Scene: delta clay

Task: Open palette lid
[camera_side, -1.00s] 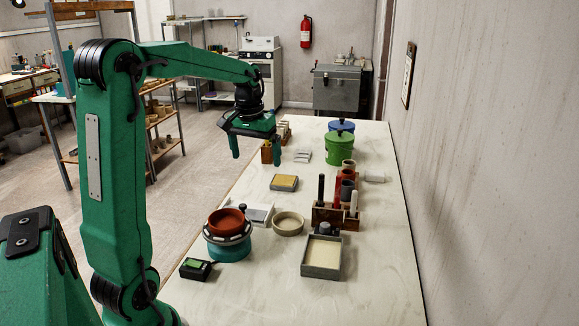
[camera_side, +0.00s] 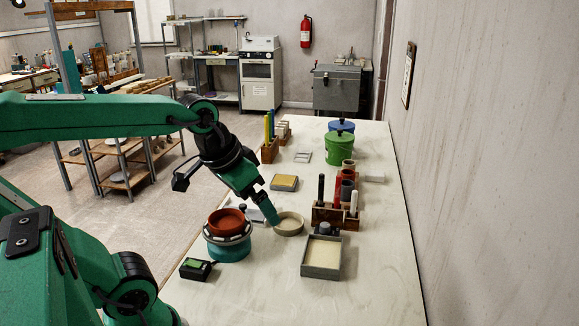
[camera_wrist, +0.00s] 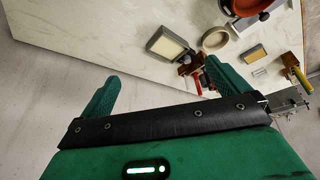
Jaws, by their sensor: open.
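A flat pale item (camera_side: 255,215) with a small dark knob lies on the table behind the turntable, partly covered by my gripper in the side view. It looks like a lidded palette, but I cannot be sure.
A red bowl (camera_side: 226,220) sits on the teal turntable (camera_side: 229,250) just left. A grey tray (camera_side: 321,273) and a tool rack (camera_side: 326,214) stand to the right. A yellow-topped box (camera_side: 284,183) lies behind. The right front of the table is clear.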

